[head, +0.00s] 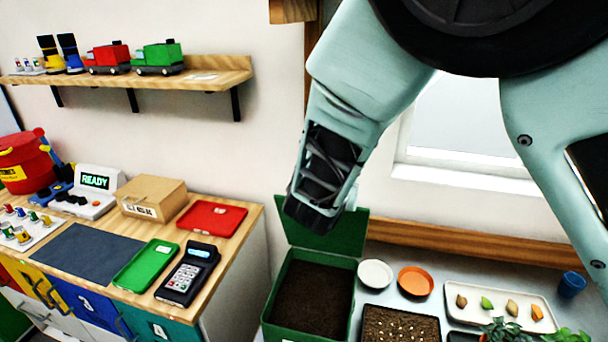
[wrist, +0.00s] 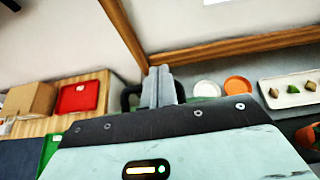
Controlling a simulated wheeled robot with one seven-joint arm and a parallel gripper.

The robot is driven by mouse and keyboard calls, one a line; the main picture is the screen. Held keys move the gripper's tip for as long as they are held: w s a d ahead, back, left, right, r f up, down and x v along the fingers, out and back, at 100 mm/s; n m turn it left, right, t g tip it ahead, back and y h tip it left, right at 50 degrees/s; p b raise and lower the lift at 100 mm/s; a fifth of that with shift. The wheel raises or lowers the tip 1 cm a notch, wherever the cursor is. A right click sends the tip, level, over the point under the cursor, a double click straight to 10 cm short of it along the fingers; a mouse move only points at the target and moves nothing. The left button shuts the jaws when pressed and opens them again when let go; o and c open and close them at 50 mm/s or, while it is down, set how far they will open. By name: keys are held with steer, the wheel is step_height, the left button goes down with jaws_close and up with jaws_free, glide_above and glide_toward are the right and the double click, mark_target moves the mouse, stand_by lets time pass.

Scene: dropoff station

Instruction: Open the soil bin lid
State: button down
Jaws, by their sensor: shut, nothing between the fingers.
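The green soil bin (head: 351,290) stands at the lower middle of the head view, full of dark soil. Its green lid (head: 350,232) stands raised and roughly upright at the bin's back edge, so the bin is open on top. My arm's end hangs in front of the lid and hides part of it. My gripper (wrist: 160,85) shows in the wrist view with its two grey fingers together and nothing between them. A dark handle-like loop (wrist: 128,97) shows beside and behind the fingers; I cannot tell whether they touch it.
A white dish (head: 375,273), an orange dish (head: 415,281) and a seed tray (head: 402,327) stand right of the bin. A white tray (head: 533,323) lies farther right. The wooden counter (head: 220,255) with a card terminal (head: 188,274) is at left. A wall and window are behind.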

steer(key=w, duration=0.1)
steer(key=w+d, duration=0.1)
steer(key=w, duration=0.1)
steer(key=w+b, duration=0.1)
steer(key=shift+w+d+r, duration=0.15)
steer(key=shift+d+r, duration=0.1)
steer(key=shift+r, duration=0.05)
stand_by(0.9)
